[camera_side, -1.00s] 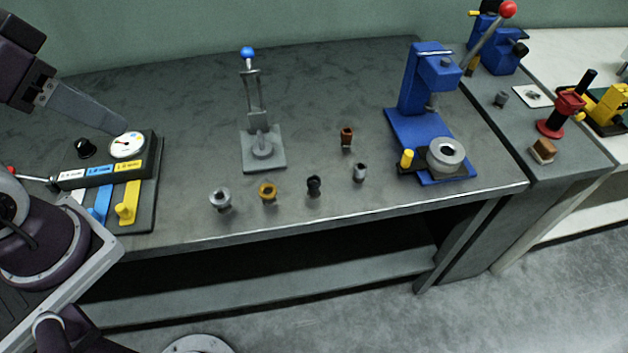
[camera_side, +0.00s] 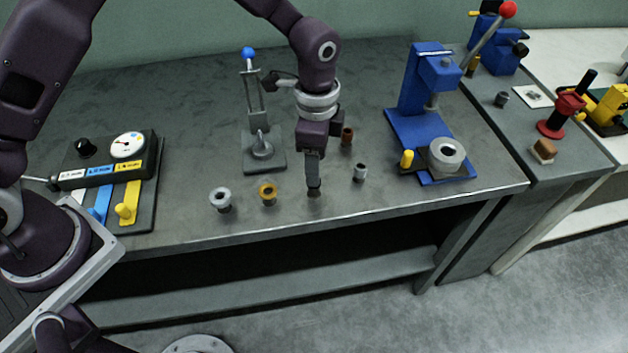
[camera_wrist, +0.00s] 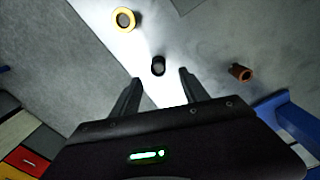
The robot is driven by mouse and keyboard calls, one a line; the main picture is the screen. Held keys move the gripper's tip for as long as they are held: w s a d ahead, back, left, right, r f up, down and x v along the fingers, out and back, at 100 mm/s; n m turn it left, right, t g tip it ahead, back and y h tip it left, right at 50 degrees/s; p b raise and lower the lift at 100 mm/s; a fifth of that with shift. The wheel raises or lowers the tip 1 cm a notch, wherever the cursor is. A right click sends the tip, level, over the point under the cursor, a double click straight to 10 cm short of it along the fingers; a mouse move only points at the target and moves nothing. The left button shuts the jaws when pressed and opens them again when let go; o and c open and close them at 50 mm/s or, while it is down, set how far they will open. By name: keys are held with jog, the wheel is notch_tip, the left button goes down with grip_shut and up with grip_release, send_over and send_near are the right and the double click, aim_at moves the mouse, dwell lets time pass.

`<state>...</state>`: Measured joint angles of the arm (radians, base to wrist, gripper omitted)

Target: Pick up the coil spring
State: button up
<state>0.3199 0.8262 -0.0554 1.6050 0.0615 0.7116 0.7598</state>
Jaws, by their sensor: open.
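A small dark cylindrical part (camera_wrist: 158,66) stands on the grey bench; it may be the coil spring, but its coils are too small to make out. My gripper (camera_side: 314,188) points straight down over it and hides most of it in the side view. In the wrist view my gripper (camera_wrist: 159,80) is open, with the dark part just beyond and between the two fingertips. I cannot tell whether the fingers touch it. Nothing is held.
A brass flanged part (camera_side: 268,191) and a silver one (camera_side: 221,197) stand to the left. A grey cylinder (camera_side: 360,173) and a copper-brown one (camera_side: 347,136) stand to the right. A blue press (camera_side: 415,95), grey lever stand (camera_side: 263,155) and gauge box (camera_side: 105,170) surround them.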

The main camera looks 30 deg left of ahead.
notch_tip(320, 180, down, 4)
jog(key=shift+s+f, duration=0.1)
jog(key=shift+s, duration=0.05)
grip_shut()
notch_tip(320, 180, up, 10)
dwell(0.5)
